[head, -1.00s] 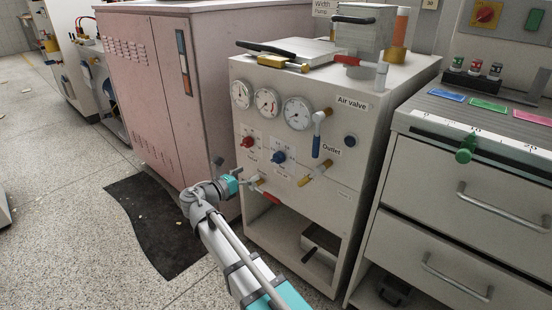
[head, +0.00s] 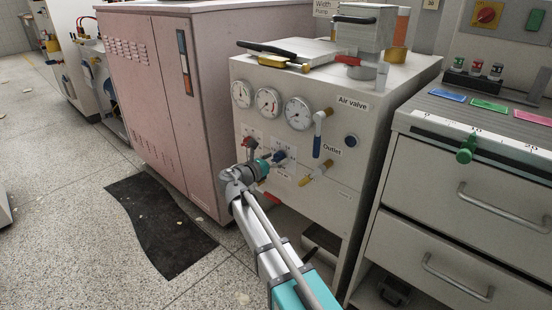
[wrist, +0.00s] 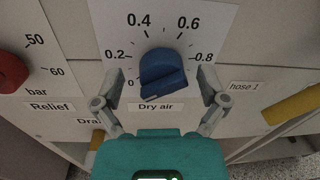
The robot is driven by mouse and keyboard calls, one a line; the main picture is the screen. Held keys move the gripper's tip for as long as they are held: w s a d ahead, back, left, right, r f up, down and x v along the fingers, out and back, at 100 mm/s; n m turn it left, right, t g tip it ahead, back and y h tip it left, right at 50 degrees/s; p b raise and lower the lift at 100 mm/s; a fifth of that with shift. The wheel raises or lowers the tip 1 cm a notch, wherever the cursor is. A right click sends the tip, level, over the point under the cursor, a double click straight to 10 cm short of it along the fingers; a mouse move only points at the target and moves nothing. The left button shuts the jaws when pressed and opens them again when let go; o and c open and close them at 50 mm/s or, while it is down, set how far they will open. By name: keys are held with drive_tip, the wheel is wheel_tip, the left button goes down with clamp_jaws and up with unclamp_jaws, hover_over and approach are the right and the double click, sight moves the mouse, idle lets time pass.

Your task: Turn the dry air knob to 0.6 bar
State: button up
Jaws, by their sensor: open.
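The blue dry air knob (wrist: 163,72) is in the middle of the wrist view, on a white dial plate (wrist: 200,35) marked 0 to 0.8. Its thick grip bar slants, and its lower-left end is near the 0 mark; the exact reading is hard to tell. My gripper (wrist: 162,82) is open, with one finger on the left of the knob and one on the right, both apart from it. In the head view the knob (head: 281,155) is partly hidden by my gripper (head: 271,162), which is right in front of it.
The red relief knob (wrist: 10,70) is left of my gripper. A yellow outlet handle (wrist: 290,106) is on the right. Round gauges (head: 298,113) and a blue valve lever (head: 318,140) are above on the cabinet (head: 365,170). Open floor (head: 100,240) lies left.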

drive_tip(key=shift+w+d, duration=0.2)
drive_tip(key=c, duration=1.1)
drive_tip(key=shift+a, duration=0.25)
drive_tip(key=shift+d, duration=0.1)
drive_tip(key=shift+c, duration=0.2)
